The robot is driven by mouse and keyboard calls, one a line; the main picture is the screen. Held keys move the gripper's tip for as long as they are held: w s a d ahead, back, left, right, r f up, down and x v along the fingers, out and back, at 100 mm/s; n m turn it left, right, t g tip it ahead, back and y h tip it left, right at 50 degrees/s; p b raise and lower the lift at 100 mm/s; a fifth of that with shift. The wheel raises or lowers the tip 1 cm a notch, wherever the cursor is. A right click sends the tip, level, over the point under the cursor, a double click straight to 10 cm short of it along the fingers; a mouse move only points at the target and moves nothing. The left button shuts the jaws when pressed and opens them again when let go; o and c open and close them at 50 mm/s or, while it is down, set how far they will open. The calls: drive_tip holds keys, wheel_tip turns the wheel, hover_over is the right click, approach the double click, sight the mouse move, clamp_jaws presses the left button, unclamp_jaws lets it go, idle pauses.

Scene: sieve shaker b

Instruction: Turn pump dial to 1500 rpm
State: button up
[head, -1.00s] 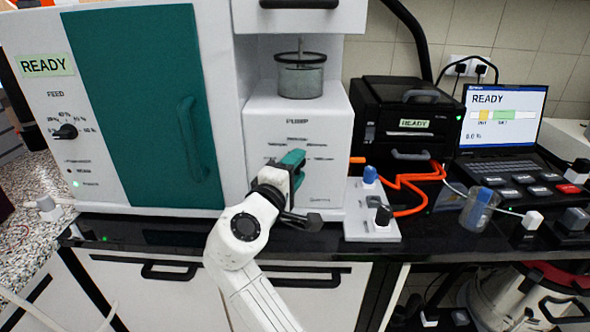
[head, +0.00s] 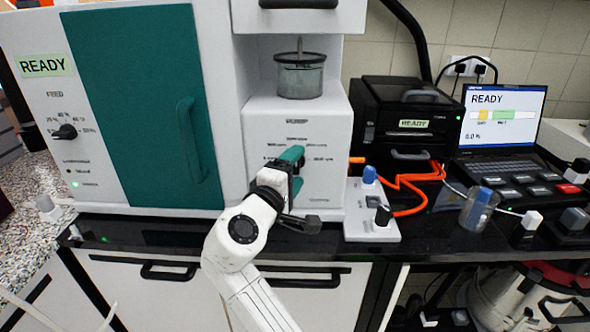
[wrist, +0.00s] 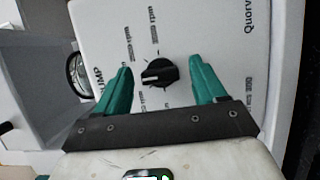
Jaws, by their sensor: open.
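The pump dial (wrist: 159,73) is a black round knob with a raised grip and a pale pointer mark on its left side in the wrist view. It sits on the white pump panel (wrist: 215,30), with rpm labels around it that are too blurred to read. My gripper (wrist: 160,85) has green fingers, open, one on each side of the dial with a gap to both. In the head view my gripper (head: 293,166) is in front of the pump panel (head: 262,135) and hides the dial.
A glass vessel (head: 300,78) stands on the pump housing. To the right are a white switch block (head: 358,228) with blue and black knobs, orange tubing (head: 408,196), a black printer-like unit (head: 400,125) and a laptop (head: 500,125). A green door (head: 140,100) is at left.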

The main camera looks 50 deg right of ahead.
drive_tip(key=b+v, duration=0.1)
drive_tip(key=v, duration=0.9)
drive_tip(key=shift+a, duration=0.15)
drive_tip(key=shift+s, duration=0.1)
